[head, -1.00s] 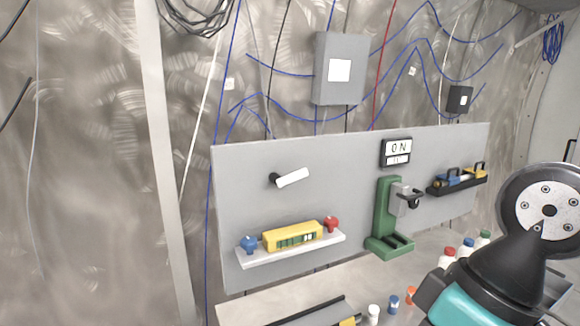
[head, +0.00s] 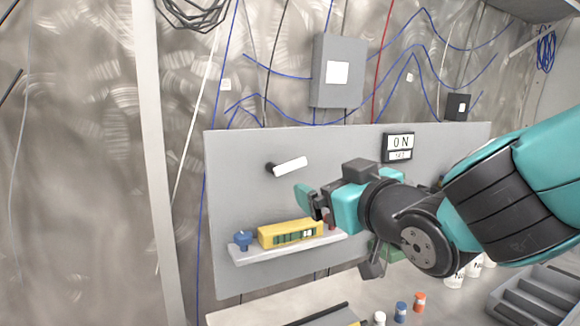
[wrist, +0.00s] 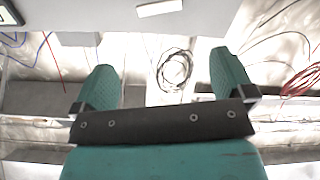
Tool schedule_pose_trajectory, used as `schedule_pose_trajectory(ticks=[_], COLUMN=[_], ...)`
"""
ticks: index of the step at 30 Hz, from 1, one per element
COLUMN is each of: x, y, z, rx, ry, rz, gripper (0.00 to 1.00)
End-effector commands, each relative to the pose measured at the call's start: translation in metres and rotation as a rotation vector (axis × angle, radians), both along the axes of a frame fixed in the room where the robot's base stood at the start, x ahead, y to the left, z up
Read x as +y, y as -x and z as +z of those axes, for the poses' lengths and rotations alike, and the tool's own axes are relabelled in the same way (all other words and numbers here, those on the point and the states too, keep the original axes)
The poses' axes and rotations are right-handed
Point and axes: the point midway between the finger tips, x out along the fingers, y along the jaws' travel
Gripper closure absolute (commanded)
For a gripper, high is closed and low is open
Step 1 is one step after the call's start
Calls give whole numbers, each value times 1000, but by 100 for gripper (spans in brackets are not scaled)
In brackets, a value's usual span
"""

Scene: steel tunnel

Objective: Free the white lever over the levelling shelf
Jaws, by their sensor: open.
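The white lever (head: 290,167) sticks out from the grey panel, tilted with its right end slightly higher, on a dark pivot at its left. The levelling shelf (head: 250,258) is below it and holds a yellow spirit level (head: 290,233), a blue knob (head: 243,240) and a red knob mostly hidden by my gripper. My gripper (head: 311,201) is open, below and to the right of the lever, in front of the shelf's right end. In the wrist view its two teal fingers stand apart with nothing between them (wrist: 165,85). No contact with the lever shows.
An ON display (head: 398,148) hangs on the panel to the right. My arm covers most of the green stand (head: 385,251). Small bottles (head: 400,310) and a grey tray (head: 535,300) are on the bench. The panel left of the lever is clear.

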Motion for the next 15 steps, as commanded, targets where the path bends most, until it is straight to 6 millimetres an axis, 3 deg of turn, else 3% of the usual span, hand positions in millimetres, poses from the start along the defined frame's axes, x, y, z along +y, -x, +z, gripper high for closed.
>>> schedule_pose_trajectory(ticks=[15], x=[43], y=[-107], z=[3], rx=[5], ry=[1], rz=[-2], gripper=[0])
